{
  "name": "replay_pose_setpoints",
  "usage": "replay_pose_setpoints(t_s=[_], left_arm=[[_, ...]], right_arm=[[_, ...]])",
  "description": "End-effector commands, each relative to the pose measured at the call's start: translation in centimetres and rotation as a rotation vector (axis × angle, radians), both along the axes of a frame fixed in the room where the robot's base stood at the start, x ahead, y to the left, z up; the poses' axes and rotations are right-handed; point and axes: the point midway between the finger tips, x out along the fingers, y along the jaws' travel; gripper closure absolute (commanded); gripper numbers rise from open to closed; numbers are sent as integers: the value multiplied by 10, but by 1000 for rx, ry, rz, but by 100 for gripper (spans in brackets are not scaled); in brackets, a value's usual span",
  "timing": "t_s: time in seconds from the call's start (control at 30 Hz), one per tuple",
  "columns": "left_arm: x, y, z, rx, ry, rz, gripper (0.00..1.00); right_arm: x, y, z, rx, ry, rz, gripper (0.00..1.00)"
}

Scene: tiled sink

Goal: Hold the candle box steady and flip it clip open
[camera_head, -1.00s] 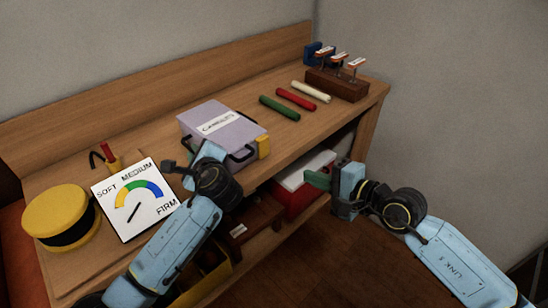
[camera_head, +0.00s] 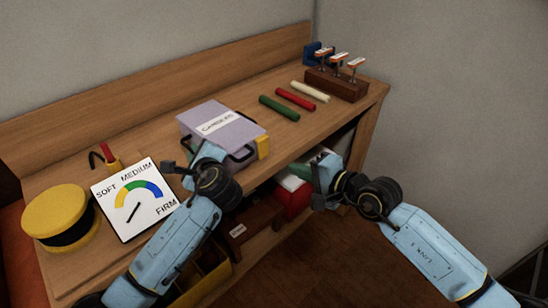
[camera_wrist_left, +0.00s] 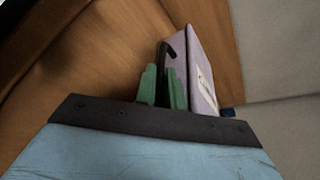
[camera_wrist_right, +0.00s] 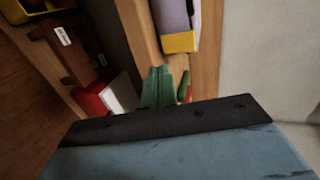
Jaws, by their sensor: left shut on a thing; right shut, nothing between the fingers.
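The candle box (camera_head: 222,118) is a lilac box with a white label, lying on the bench top. It has black handles on its near side and a yellow clip (camera_head: 263,147) at its right end, also in the right wrist view (camera_wrist_right: 180,42). My left gripper (camera_wrist_left: 163,86) is shut on a black handle (camera_wrist_left: 166,48) beside the box; in the head view its fingers are mostly hidden by its own wrist. My right gripper (camera_head: 302,172) is shut and empty, in front of the bench edge, below and right of the clip and apart from it.
Green, red and cream candles (camera_head: 296,98) lie right of the box, before a wooden stand (camera_head: 336,84). A firmness dial board (camera_head: 134,200) and a yellow round tin (camera_head: 60,217) are at left. A red and white box (camera_head: 292,195) sits on the lower shelf.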

Motion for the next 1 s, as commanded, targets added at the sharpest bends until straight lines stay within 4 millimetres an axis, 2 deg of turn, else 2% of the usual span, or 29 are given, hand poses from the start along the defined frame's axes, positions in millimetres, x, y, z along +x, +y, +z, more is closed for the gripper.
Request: replay_pose_setpoints(t_s=[0.03, 0.23, 0.43, 0.63, 1.0], left_arm=[[-2, -1, -5, 0, 12, -2, 100], [-2, -1, -5, 0, 12, -2, 100], [-2, -1, -5, -1, 12, -3, 100], [-2, -1, -6, -1, 13, -2, 100], [-2, -1, -6, 0, 14, -2, 100]], right_arm=[[7, 8, -3, 3, 0, 0, 100], [28, 33, -13, 1, 1, 0, 100], [46, 54, -14, 1, 0, 1, 100], [54, 63, -14, 1, 0, 1, 100], [55, 64, -14, 0, -1, 1, 100]])
